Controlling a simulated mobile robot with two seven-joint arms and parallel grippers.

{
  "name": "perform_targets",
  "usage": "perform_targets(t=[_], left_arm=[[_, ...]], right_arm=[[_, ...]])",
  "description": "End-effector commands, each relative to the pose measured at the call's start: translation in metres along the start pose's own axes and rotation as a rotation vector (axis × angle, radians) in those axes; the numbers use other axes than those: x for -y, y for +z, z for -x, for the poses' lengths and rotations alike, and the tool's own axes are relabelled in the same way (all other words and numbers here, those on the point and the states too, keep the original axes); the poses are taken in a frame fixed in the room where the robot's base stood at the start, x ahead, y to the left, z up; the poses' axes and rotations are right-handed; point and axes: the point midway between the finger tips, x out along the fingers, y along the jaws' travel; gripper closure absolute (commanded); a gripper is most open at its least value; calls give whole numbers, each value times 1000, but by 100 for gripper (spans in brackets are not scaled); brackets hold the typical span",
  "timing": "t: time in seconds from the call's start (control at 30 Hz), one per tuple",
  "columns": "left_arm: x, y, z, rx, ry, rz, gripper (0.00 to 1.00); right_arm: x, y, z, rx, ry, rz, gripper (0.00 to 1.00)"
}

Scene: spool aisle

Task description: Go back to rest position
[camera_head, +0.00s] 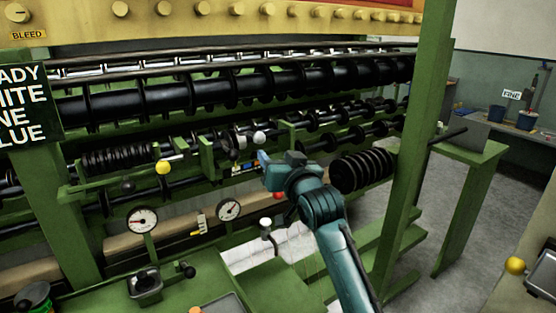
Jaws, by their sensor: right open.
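My right arm reaches in from the bottom right of the head view, in front of the green machine (80,210). My right gripper (268,170) points left, near the machine's lower rollers. It is open, and I see nothing between its fingers. The gap between the fingers is small and partly hidden at this angle. My left gripper is not in view.
A black ribbed roller (363,170) is close to the right of my gripper, beside a green post (415,150). Two gauges, a round one (142,219) and another (228,209), stand lower left. Grey floor is open at right. A workbench (520,130) stands behind.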

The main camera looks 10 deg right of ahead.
Motion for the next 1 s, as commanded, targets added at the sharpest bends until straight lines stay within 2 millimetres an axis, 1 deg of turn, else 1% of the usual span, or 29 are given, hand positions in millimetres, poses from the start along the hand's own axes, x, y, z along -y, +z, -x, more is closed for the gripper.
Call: perform_targets(t=[0.17, 0.27, 0.37, 0.4, 0.47, 0.5, 0.57, 0.6, 0.67, 0.7, 0.77, 0.8, 0.83, 0.87, 0.9, 1.0], left_arm=[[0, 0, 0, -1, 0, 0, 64], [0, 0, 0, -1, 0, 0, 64], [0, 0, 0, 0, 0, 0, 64], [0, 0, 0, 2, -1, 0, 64], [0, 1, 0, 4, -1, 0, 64], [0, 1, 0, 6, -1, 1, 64], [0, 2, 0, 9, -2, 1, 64], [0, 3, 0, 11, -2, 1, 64], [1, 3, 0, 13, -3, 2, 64], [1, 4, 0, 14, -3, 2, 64], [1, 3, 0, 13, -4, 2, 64], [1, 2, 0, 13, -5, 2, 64], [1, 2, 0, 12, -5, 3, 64], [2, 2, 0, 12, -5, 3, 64], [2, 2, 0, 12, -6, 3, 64], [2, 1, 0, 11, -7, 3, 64]], right_arm=[[0, 0, 0, 1, 0, 1, 50], [-3, 13, 3, 16, 3, 5, 50], [-11, 51, 16, 63, 8, 23, 50], [-15, 74, 25, 92, 10, 32, 50], [-21, 112, 44, 140, 12, 50, 50], [-25, 138, 59, 176, 12, 63, 50], [-29, 176, 85, 229, 9, 84, 50], [-31, 200, 104, 263, 5, 98, 50], [-34, 234, 134, 317, -1, 116, 50], [-35, 254, 156, 353, -7, 127, 50], [-35, 282, 190, 405, -17, 144, 50], [-35, 298, 212, 439, -24, 153, 50], [-34, 308, 228, 461, -30, 159, 50], [-33, 318, 244, 484, -36, 164, 50], [-32, 328, 264, 511, -45, 171, 50], [-28, 346, 303, 564, -62, 181, 50]])
